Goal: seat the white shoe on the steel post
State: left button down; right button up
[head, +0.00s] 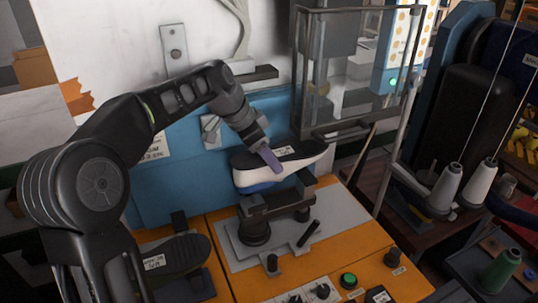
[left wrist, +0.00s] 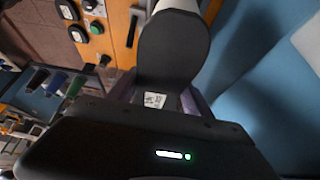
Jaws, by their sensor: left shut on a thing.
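The white shoe (head: 300,165), with a dark top, a label and some blue along its lower edge, lies level above the metal fixture in the head view. My left gripper (head: 268,158) is shut on the shoe from above, one purple finger showing on its near side. In the left wrist view the shoe's dark top (left wrist: 172,50) and label show between the fingers (left wrist: 157,100). The steel post itself is hidden or cannot be told apart from the dark fixture (head: 275,205) below the shoe. I cannot tell whether the shoe touches it. My right gripper is out of view.
A dark sole-shaped piece with a label (head: 180,254) lies on the orange bench (head: 225,235) at left. A green button (head: 348,280) and knobs sit at the front. A clear guard frame (head: 297,70) stands behind, and thread cones (head: 445,188) stand at right.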

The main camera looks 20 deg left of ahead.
aim_at(257, 157)
pick_arm(q)
jog(key=shift+f+b, duration=1.8)
jog(key=shift+f, duration=0.6)
jog(key=shift+f, duration=0.2)
jog(key=c, duration=0.6)
grip_release()
jog(key=shift+c, duration=0.2)
jog(key=shift+o, duration=1.4)
jog(key=shift+f, duration=0.2)
jog(key=shift+b+v, duration=0.6)
jog(key=shift+v, duration=3.4)
jog(key=shift+d+r, duration=0.1)
